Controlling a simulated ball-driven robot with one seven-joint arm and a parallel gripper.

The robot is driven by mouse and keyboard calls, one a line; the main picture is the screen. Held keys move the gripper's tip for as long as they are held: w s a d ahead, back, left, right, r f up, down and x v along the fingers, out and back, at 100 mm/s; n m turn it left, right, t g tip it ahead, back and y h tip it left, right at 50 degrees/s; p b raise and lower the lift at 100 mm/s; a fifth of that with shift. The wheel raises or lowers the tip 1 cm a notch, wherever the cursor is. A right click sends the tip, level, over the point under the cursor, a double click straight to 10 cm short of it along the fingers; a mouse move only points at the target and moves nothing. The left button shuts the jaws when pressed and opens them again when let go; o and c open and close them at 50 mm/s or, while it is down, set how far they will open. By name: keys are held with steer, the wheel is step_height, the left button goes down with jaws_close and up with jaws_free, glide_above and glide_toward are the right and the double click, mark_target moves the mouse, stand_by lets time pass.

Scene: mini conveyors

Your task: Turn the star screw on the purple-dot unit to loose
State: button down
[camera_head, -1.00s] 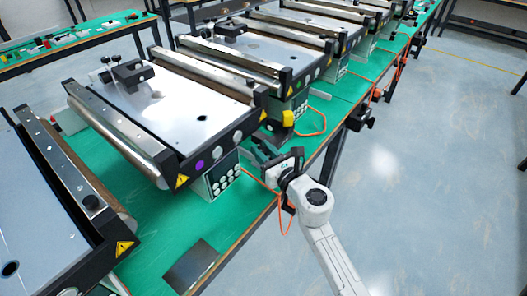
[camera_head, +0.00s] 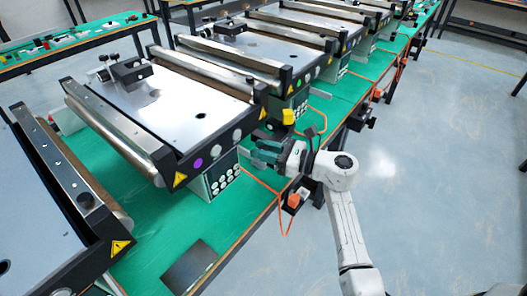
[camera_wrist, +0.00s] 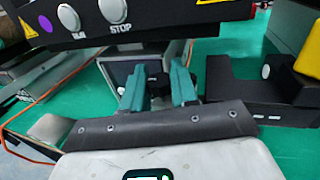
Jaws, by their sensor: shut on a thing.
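The purple-dot unit (camera_head: 190,130) is a small conveyor with a metal top and a black front panel. Its purple dot (camera_head: 199,163) is on that panel, and the dot also shows at the upper left of the wrist view (camera_wrist: 45,24). My gripper (camera_head: 258,153) is low beside the unit's right front corner. In the wrist view its two green fingers (camera_wrist: 158,84) are on either side of a black star screw (camera_wrist: 156,84), below the front panel, and are shut on it. The screw is partly hidden by the fingers, and hidden in the head view.
A grey control box (camera_head: 221,179) with white buttons hangs under the panel. An orange cable (camera_head: 262,184) loops near my gripper. A black bracket with a yellow block (camera_wrist: 309,60) stands at right in the wrist view. A dark plate (camera_head: 188,263) lies on the green bench.

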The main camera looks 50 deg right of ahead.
steer(key=shift+w+r, duration=0.1)
steer(key=shift+r, duration=0.35)
steer(key=c, duration=0.9)
jaws_free()
steer(key=shift+f, duration=0.15)
steer(key=shift+f, duration=0.15)
steer(key=shift+a+m+t+h+p, duration=0.1)
steer(key=shift+m+t+h+p, duration=0.2)
steer(key=shift+m+h+p, duration=0.65)
steer(key=m+h, duration=0.1)
steer(key=h, duration=0.2)
steer(key=m+h, duration=0.2)
steer(key=h, duration=0.1)
steer(key=shift+f, duration=0.1)
steer(key=shift+m+g+h, duration=0.7)
steer(key=shift+m+h, duration=1.15)
steer(key=shift+h, duration=0.8)
steer(key=shift+m+g+h, duration=0.3)
steer(key=shift+h, duration=0.1)
